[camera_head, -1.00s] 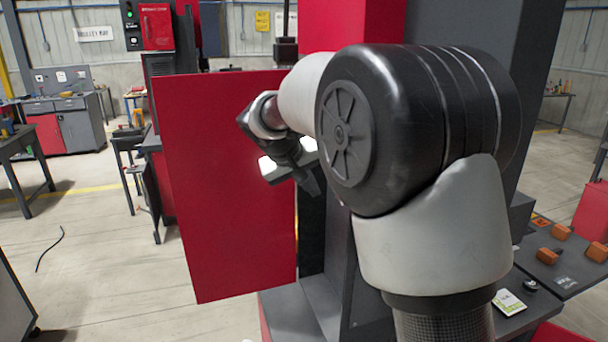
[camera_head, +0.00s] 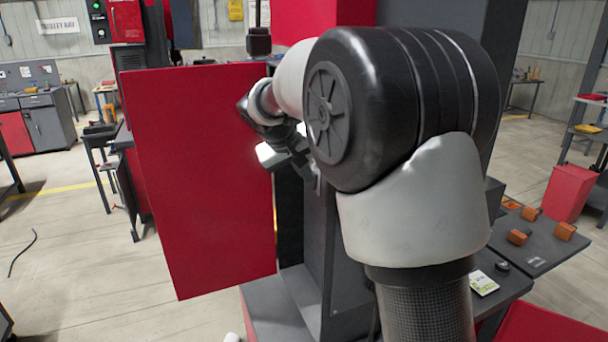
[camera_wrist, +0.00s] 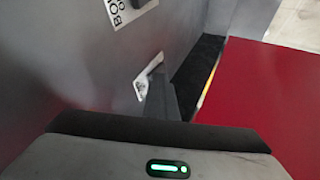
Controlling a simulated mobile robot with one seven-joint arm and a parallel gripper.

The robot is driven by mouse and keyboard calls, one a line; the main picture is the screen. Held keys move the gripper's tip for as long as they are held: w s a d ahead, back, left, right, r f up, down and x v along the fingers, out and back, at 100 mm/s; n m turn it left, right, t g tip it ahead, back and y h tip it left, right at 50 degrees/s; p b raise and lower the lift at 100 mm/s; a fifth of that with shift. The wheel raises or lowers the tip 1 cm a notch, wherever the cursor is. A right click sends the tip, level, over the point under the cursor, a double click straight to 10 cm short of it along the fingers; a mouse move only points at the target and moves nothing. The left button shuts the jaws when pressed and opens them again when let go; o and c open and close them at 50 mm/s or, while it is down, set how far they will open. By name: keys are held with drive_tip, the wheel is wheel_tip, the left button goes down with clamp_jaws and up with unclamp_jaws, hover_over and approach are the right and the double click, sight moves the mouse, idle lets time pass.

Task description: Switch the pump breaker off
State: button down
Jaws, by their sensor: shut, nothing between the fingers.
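The wrist view shows a grey panel wall (camera_wrist: 90,60) with a small pale metal fitting (camera_wrist: 150,72) on it; I cannot tell whether this is the pump breaker or which way it is set. My gripper (camera_wrist: 160,92) is shut and empty, its dark fingers ending right at the lower edge of this fitting. Contact cannot be told. The fingers cover part of the fitting. No breaker shows there; my arm and the door block the view.
A white label (camera_wrist: 125,10) with partly cut-off black letters is above the fitting. The red door stands close on the right in the wrist view.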

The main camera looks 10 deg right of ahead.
drive_tip(key=shift+d+r, duration=0.1)
drive_tip(key=shift+d, duration=0.05)
drive_tip(key=shift+r+p, duration=0.5)
drive_tip(key=shift+r, duration=0.25)
